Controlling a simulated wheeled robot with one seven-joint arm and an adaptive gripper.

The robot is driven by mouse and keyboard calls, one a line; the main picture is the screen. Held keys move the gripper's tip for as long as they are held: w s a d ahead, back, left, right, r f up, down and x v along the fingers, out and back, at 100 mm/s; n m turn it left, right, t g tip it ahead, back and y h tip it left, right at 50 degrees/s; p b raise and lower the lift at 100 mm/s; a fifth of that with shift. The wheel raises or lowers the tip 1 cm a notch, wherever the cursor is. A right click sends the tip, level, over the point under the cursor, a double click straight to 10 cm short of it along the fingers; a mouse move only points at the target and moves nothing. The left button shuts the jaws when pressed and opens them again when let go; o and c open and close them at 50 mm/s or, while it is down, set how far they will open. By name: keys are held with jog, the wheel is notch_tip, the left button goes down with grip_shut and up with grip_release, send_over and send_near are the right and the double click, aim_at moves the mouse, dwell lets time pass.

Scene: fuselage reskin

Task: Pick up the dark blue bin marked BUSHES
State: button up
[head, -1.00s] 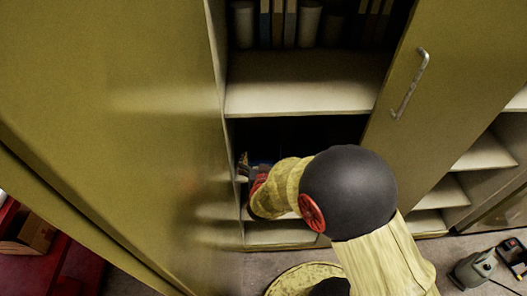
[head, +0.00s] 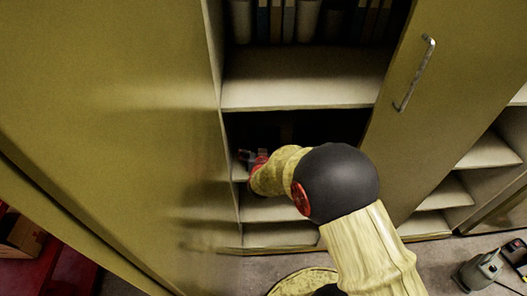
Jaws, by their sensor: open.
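My gripper (head: 247,158) is small in the head view, reaching into the dark compartment of the open cabinet near its left side. Its jaws are open and partly hidden by my wrist. The dark blue bin marked BUSHES cannot be made out. The compartment around the gripper is in deep shadow, and my arm covers part of it. No marking can be read.
A pale shelf (head: 300,82) lies above the gripper, with binders and canisters over it. The olive left door (head: 120,120) stands close beside my arm. The right door (head: 440,90) has a metal handle (head: 414,72). Lower shelves (head: 280,235) look empty where visible.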

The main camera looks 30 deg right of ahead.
jog(key=shift+c, duration=0.9)
jog(key=c, duration=0.7)
jog(key=shift+r, duration=0.1)
jog(key=shift+c, duration=0.4)
